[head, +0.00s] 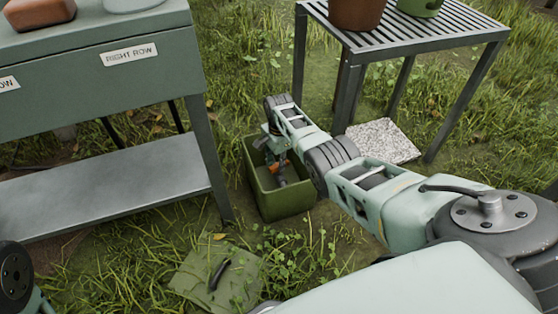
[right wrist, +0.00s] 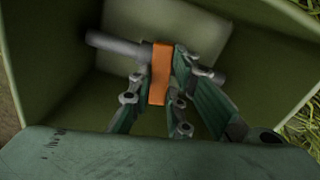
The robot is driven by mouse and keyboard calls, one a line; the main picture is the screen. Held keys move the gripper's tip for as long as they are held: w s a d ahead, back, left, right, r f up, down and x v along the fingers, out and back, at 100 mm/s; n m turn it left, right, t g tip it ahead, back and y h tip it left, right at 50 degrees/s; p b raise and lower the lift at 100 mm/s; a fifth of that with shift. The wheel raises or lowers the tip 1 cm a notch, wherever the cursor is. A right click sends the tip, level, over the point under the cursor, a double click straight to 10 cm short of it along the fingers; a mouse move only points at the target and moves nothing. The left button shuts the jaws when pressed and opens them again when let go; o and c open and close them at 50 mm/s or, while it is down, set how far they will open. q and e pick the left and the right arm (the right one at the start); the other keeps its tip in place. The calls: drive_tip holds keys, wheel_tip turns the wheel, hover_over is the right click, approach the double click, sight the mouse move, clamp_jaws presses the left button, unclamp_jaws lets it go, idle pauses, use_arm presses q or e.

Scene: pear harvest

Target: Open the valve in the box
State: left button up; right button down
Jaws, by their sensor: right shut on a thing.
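The open green box (head: 287,205) sits in the grass in the middle of the head view; its inner wall (right wrist: 60,80) fills much of the right wrist view. Inside runs a grey pipe (right wrist: 112,43) with an orange valve handle (right wrist: 161,58), which lies crosswise to the pipe. The handle also shows in the head view (head: 277,167), partly covered. My right gripper (head: 280,165) reaches down into the box. In the right wrist view the right gripper (right wrist: 158,88) is shut on the orange handle, with fingers on both sides. My left gripper is out of view.
A green lid (head: 195,272) with a black handle (head: 220,274) lies in front of the box. A green metal table (head: 110,195) with a lower shelf stands left. A slatted table (head: 430,38) with pots (head: 357,13) stands behind, near a pale slab (head: 382,141).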

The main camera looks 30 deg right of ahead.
drive_tip(key=n, duration=0.4)
drive_tip(key=shift+n+p, duration=0.3)
drive_tip(key=shift+p, duration=0.1)
drive_tip(key=n, duration=0.3)
drive_tip(key=shift+n, duration=0.3)
drive_tip(key=n, duration=0.3)
drive_tip(key=shift+n, duration=2.1)
drive_tip(key=c, duration=1.6)
unclamp_jaws()
drive_tip(key=shift+c, duration=0.2)
wheel_tip(320, 180, up, 12)
